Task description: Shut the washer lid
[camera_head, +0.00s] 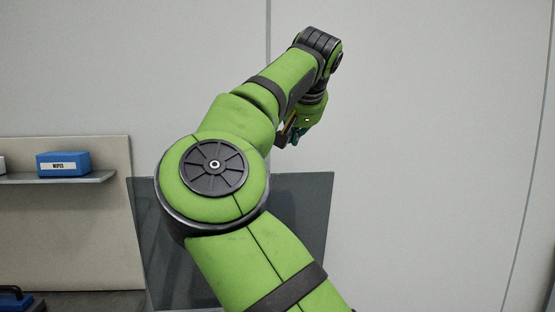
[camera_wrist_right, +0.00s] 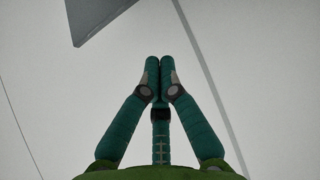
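A dark, see-through flat panel (camera_head: 316,215), which looks like the raised washer lid, stands nearly upright behind my right arm. My arm covers much of its middle, and its lower edge and hinge are out of view. A corner of a grey panel (camera_wrist_right: 97,18), probably the same lid, shows at the top left of the right wrist view. My right gripper (camera_head: 289,138) is above the panel's top edge in the head view, partly hidden by its wrist. In the wrist view its teal fingertips (camera_wrist_right: 160,64) meet with nothing between them, apart from the panel. My left gripper is not in view.
A blue wipes box (camera_head: 63,164) sits on a shelf (camera_head: 70,179) at the left, against a beige back panel (camera_head: 75,225). A blue item with a black handle (camera_head: 14,298) is at the bottom left. A plain pale wall (camera_head: 430,150) fills the right.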

